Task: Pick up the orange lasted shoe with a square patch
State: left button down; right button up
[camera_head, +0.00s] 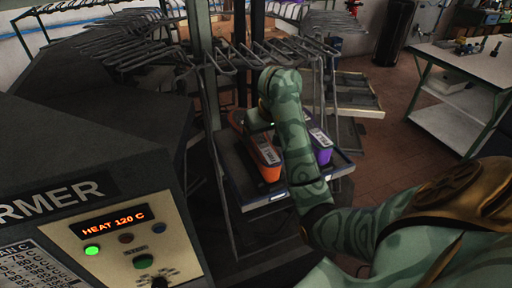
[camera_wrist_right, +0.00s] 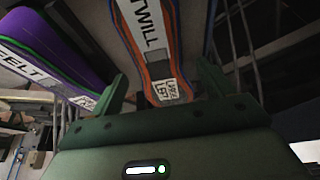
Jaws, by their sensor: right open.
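The orange shoe (camera_head: 266,168) lies on a tray of the rack in the head view, partly behind my right arm. In the right wrist view the orange shoe (camera_wrist_right: 130,34) has a white "TWILL" strip and a small squarish printed label at its near end. My right gripper (camera_head: 256,124) is over the orange shoe. In the right wrist view the right gripper (camera_wrist_right: 166,84) is open, its fingers on either side of the shoe's near end, with nothing visibly clamped. Contact cannot be told. My left gripper is out of view.
A purple shoe (camera_wrist_right: 60,62) with a "FELT" strip lies beside the orange one; it also shows in the head view (camera_head: 322,153). The tray (camera_head: 264,202) has rack posts close around it. A heater machine (camera_head: 105,215) stands at left; a white-topped bench (camera_head: 475,62) at far right.

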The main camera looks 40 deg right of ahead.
aim_at(260, 140)
jog(key=shift+w, duration=0.25)
jog(key=b+x, duration=0.2)
jog(key=x, duration=0.3)
jog(key=shift+d, duration=0.1)
jog(key=shift+r, duration=0.1)
jog(key=c, duration=1.7)
jog(key=shift+r, duration=0.15)
